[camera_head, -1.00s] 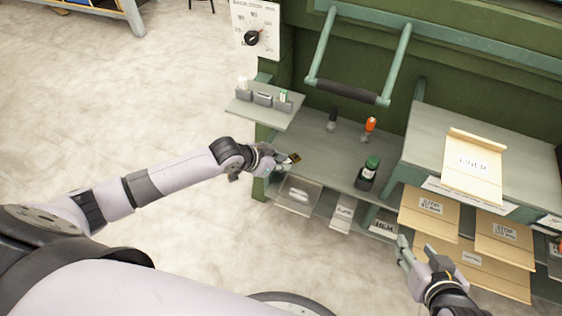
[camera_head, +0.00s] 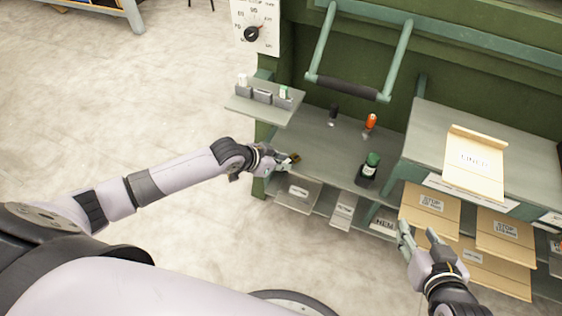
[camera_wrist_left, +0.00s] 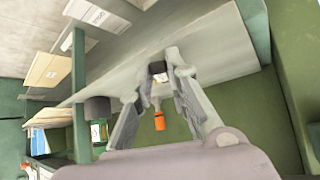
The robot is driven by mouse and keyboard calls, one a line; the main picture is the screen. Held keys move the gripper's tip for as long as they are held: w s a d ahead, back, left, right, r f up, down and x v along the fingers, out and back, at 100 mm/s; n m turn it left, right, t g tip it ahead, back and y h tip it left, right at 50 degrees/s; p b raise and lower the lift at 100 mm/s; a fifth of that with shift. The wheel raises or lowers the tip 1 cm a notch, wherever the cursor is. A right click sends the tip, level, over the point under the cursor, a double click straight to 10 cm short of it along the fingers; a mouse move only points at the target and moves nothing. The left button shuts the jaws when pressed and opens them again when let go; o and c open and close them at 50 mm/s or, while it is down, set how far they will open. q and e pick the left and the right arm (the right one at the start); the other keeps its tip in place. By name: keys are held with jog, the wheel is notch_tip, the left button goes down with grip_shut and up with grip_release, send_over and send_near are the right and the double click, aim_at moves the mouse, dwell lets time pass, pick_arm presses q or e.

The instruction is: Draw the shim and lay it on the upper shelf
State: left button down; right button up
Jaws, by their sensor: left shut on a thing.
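My left gripper (camera_head: 284,160) is shut on a small brown, brass-coloured piece (camera_head: 294,158), which looks like the shim, at the left front edge of the grey bench. In the left wrist view the fingers (camera_wrist_left: 158,72) meet around something small, mostly hidden by the fingertips. A small grey-green shelf (camera_head: 262,112) juts out above and left of this gripper and holds several small items; whether it is the upper shelf, I cannot tell. My right gripper (camera_head: 418,232) is open and empty, in front of the cardboard pieces at the lower right.
A green bar handle (camera_head: 348,88) hangs above. A raised shelf (camera_head: 430,125) carries a liner board (camera_head: 475,165). Labelled cards (camera_head: 432,205) sit below.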

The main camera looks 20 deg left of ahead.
pick_arm(q)
jog(key=c, duration=1.5)
grip_release()
jog(key=shift+o, duration=0.2)
jog(key=shift+s+a+r, duration=0.1)
jog(key=v, duration=1.1)
jog(key=shift+s+r, duration=0.25)
